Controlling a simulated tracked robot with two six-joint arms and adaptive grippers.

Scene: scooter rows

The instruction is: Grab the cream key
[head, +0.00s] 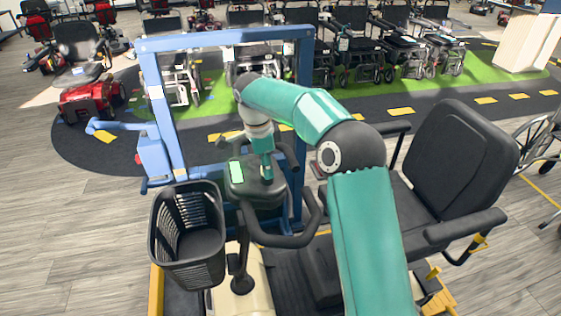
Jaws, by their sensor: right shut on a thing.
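My right gripper (266,172) points down onto the dark control console (250,192) of the scooter. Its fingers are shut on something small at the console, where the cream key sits. The key is mostly hidden by the fingers and too small to make out clearly. A lit green-white display (237,172) lies just left of the fingers. My left gripper is not in view.
Black looped handlebars (290,238) surround the console. A black basket (190,235) hangs at the front left, and a black seat (455,160) stands to the right. A blue frame (225,38) rises close behind. Wheelchairs (355,45) line the green floor beyond.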

